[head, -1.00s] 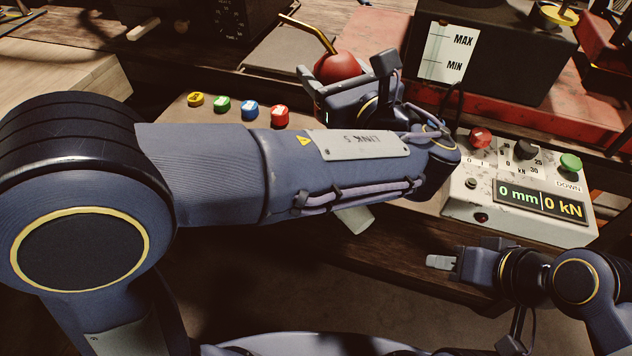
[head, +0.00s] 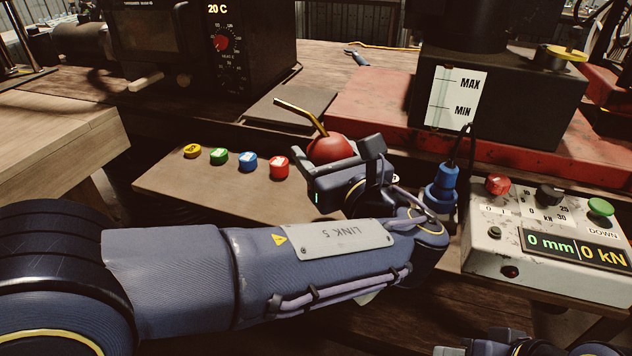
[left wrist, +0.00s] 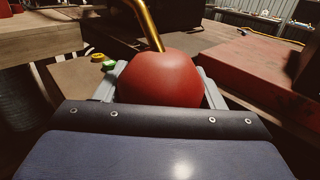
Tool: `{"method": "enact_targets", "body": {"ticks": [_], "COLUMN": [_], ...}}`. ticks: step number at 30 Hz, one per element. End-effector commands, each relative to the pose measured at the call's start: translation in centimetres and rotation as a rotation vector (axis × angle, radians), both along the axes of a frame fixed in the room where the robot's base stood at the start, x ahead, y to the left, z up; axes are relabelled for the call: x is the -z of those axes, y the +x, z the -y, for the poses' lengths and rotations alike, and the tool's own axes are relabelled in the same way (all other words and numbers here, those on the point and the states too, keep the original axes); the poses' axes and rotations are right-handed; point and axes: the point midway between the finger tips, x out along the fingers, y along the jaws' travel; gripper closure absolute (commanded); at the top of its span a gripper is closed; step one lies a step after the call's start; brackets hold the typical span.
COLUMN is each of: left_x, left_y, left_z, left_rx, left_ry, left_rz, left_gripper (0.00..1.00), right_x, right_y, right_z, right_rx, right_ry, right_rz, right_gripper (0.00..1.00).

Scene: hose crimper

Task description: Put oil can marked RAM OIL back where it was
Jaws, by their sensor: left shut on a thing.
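The oil can (head: 331,149) is red and rounded with a thin brass spout that leans up to the left. Its label is not visible. My left gripper (head: 333,163) is shut on the can, over the right part of the small wooden shelf. In the left wrist view the red can (left wrist: 160,80) sits between the two grey fingers. The can's underside is hidden by the gripper, so I cannot tell whether it touches the shelf. My right gripper (head: 478,345) is only partly in view at the bottom edge, with its fingertips unclear.
The wooden shelf (head: 215,185) carries yellow, green, blue and red caps (head: 279,167) left of the can. A dark flat plate (head: 290,104) lies behind. A blue-topped fitting (head: 441,187) and the control box (head: 545,235) stand to the right. The red machine base (head: 375,105) is behind.

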Motion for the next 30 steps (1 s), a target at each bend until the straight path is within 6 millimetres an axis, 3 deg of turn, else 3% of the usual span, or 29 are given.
{"method": "enact_targets", "body": {"ticks": [5,10,15,29,30], "left_x": [1.0,3.3,5.5,6.1,6.1], "left_y": [0.7,2.0,1.8,1.8,1.8], "left_z": [-0.6,-1.7,-1.4,-1.4,-1.4], "left_rx": [0.0,-0.002,0.001,0.001,0.001], "left_ry": [0.0,0.001,0.001,0.0,0.0], "left_rz": [0.003,0.0,0.003,0.002,0.001], "left_gripper": [0.75,0.75,0.75,0.75,0.33], "right_x": [0.4,1.4,1.9,2.0,2.0], "right_y": [0.0,0.0,0.0,0.0,0.0], "right_z": [0.0,0.0,0.0,0.0,0.0], "right_rx": [0.0,0.0,0.0,0.0,0.0], "right_ry": [0.0,0.0,0.0,0.0,0.0], "right_rz": [0.0,0.0,0.0,0.0,0.0], "right_gripper": [0.63,0.63,0.63,0.63,0.63]}}
